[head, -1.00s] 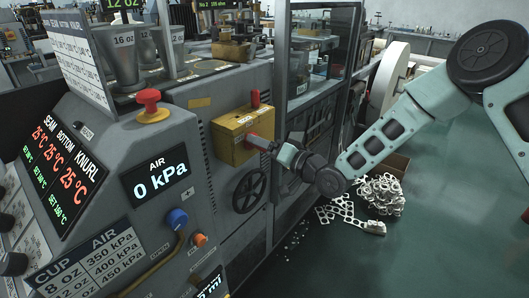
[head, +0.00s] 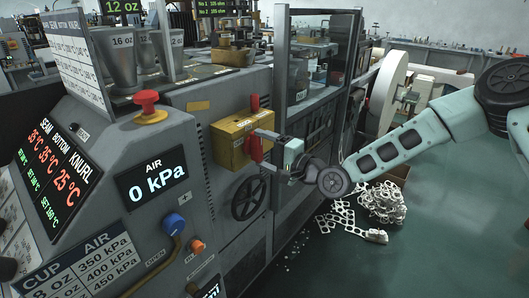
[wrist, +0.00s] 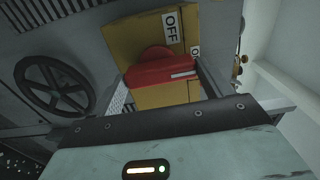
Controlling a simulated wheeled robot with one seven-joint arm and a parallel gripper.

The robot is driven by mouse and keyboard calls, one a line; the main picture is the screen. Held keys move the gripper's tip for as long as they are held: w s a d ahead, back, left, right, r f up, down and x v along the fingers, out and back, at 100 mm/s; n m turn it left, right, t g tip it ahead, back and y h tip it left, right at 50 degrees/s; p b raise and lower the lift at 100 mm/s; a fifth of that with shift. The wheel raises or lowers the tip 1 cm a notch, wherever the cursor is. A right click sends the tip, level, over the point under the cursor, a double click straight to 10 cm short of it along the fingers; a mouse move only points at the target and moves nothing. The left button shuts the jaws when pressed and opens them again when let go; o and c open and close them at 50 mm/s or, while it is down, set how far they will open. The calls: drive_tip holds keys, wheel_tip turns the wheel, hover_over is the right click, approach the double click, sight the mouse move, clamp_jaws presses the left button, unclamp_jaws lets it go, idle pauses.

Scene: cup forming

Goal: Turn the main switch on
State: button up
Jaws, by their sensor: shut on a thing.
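The main switch is a yellow box (head: 230,144) on the machine's side with a red handle (head: 255,148) on its front. In the head view the handle stands roughly upright. In the wrist view the red handle (wrist: 160,73) lies across the picture, its white mark at the right end. An "OFF" label (wrist: 171,20) shows above it, and a second label, partly hidden, is near the marked end. My gripper (head: 264,150) is shut on the handle, with one finger at each end of it.
A black handwheel (head: 248,198) sits just below the switch box. A red push button (head: 147,101) and an air display reading 0 kPa (head: 152,184) are to the left. A glazed frame (head: 318,60) stands behind. White scrap (head: 380,203) lies on the floor at right.

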idle(0.5)
drive_tip(key=o, duration=1)
drive_tip(key=shift+d, duration=0.1)
drive_tip(key=b+v, duration=0.3)
drive_tip(key=v, duration=1.4)
drive_tip(key=shift+s+f, duration=0.15)
drive_tip(key=shift+s, duration=0.05)
